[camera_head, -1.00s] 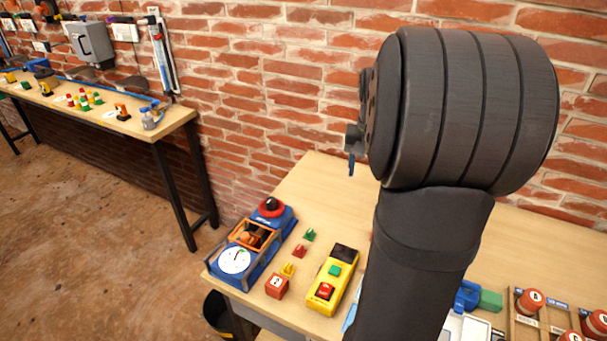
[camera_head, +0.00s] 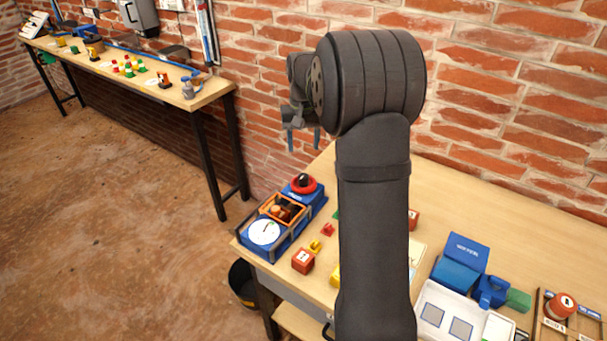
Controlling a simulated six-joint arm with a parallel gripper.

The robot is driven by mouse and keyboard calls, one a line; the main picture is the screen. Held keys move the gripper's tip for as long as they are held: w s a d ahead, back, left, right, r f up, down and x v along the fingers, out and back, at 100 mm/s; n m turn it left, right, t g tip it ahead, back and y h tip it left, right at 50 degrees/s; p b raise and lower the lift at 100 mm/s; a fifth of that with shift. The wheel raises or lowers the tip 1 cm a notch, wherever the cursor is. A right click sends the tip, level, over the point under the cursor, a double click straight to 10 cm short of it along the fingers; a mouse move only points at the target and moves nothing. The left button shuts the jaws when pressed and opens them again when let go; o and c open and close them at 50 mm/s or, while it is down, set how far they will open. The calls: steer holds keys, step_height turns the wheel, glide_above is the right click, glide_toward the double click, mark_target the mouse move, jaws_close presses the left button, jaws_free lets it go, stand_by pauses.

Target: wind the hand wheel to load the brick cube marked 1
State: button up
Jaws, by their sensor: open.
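A blue load tester stands at the table's left corner, with a red hand wheel (camera_head: 303,184) with a dark centre at its far end. Its white dial (camera_head: 264,232) is at the near end. Between them is an orange frame (camera_head: 284,208) with brownish items inside, too small to make out. A red brick cube (camera_head: 303,260) with a white mark I cannot read sits in front of the tester. Another red cube (camera_head: 414,219) is partly hidden behind my arm. My gripper (camera_head: 303,141) is open and empty, pointing down above the hand wheel, clearly apart from it.
Small red (camera_head: 327,229) and yellow (camera_head: 315,246) pieces lie beside the tester. A blue case (camera_head: 461,262) and a tray of red weights (camera_head: 560,306) are at right. A brick wall stands behind.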

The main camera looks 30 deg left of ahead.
mark_target(303, 176)
step_height(303, 176, down, 12)
steer(key=shift+r, duration=0.1)
steer(key=shift+c, duration=0.2)
steer(key=c, duration=0.9)
steer(key=shift+c, duration=0.2)
